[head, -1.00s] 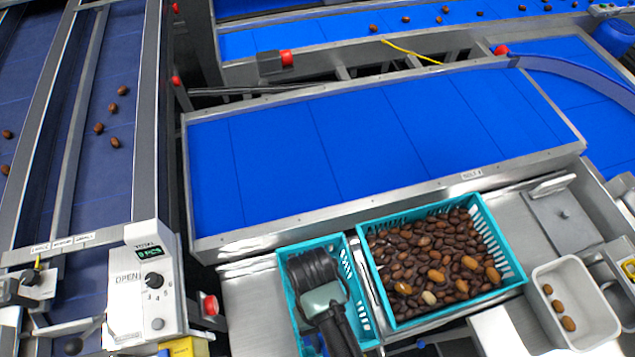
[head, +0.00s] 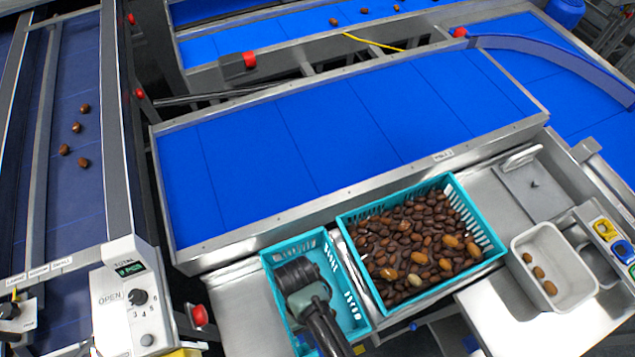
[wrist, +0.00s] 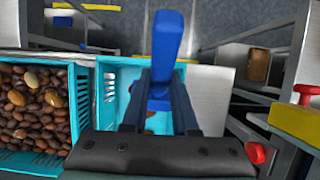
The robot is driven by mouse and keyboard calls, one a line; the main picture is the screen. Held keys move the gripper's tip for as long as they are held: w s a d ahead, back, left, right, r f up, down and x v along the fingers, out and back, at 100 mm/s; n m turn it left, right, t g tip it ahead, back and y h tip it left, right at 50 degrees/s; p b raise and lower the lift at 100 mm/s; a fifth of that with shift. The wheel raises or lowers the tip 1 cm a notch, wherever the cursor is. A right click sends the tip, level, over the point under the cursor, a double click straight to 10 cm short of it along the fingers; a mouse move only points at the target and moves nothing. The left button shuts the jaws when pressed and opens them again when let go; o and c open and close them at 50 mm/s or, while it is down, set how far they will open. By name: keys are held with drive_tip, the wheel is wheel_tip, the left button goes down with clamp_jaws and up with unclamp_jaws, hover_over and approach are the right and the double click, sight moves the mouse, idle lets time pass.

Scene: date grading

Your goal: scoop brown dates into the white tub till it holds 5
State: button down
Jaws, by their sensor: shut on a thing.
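The white tub (head: 520,290) stands at the right in the head view, with three brown dates (head: 538,272) in it. A teal crate (head: 365,287) in the middle is full of mostly brown dates, with some lighter ones and a pale one. My gripper (wrist: 160,100) is shut on a blue handle (wrist: 165,45), seen in the wrist view; it looks like a scoop's. My gripper is over the smaller teal crate (head: 350,325), left of the full one. The scoop's bowl is hidden; a small orange-brown patch shows between the fingers, and I cannot tell what it is.
A wide blue belt (head: 330,135) runs behind the crates. A control box (head: 135,300) and a red button (head: 199,315) stand at the left. Yellow and blue items (head: 615,240) sit right of the tub. Bare metal bench lies between the full crate and the tub.

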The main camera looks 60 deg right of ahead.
drive_tip(key=shift+f, duration=1.3)
wheel_tip(320, 180, down, 8)
drive_tip(key=f+b, duration=0.1)
drive_tip(key=b, duration=0.8)
drive_tip(key=w+d+f+t+b, duration=0.1)
drive_tip(key=w+b, duration=0.1)
drive_tip(key=w+d+f+t+h+b, duration=0.1)
drive_tip(key=w+d+b, duration=0.1)
drive_tip(key=w+b, duration=0.1)
drive_tip(key=w+d+f+t+h+b, duration=0.1)
drive_tip(key=w+b, duration=0.1)
drive_tip(key=shift+w+d+f+t+b, duration=0.25)
drive_tip(key=shift+d+f+t+b, duration=0.05)
drive_tip(key=shift+f+t+b, duration=0.1)
drive_tip(key=f+t+b, duration=0.1)
drive_tip(key=f+t+h+b, duration=0.1)
drive_tip(key=w+f+h+b, duration=0.1)
drive_tip(key=f+b, duration=0.1)
drive_tip(key=shift+d+f+t, duration=0.1)
drive_tip(key=shift+d+t, duration=0.3)
drive_tip(key=shift+s+a+f+t+b, duration=0.2)
drive_tip(key=shift+s+t+b, duration=0.1)
drive_tip(key=shift+t, duration=0.1)
drive_tip(key=shift+s+a+f+t+h+b, duration=0.1)
drive_tip(key=shift+f+t+h+b, duration=0.1)
drive_tip(key=shift+t+h+b, duration=0.35)
drive_tip(key=shift+f+t+h+b, duration=0.15)
drive_tip(key=shift+t+h+b, duration=0.2)
drive_tip(key=shift+t+b, duration=0.3)
